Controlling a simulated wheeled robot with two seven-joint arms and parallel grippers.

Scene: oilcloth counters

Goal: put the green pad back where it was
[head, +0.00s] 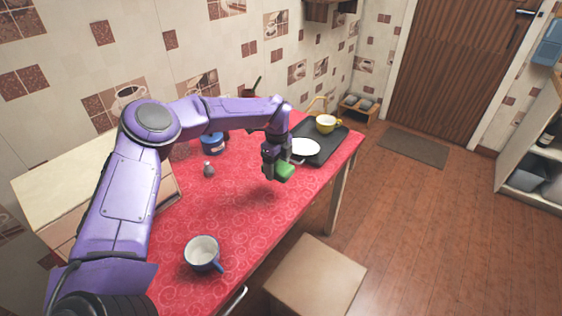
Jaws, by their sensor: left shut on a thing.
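The green pad (284,169) is held in my left gripper (275,174), which is shut on it. The pad is over the red counter (225,218), left of the dark tray (331,139); a dark patch on the cloth below it looks like its shadow, so it seems a little above the surface. The gripper's fingers partly cover the pad. My right gripper is not in view.
A blue-and-white mug (202,253) stands near the front edge. A small shaker (208,169) and a blue tin (212,144) stand behind. The middle of the counter is clear.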

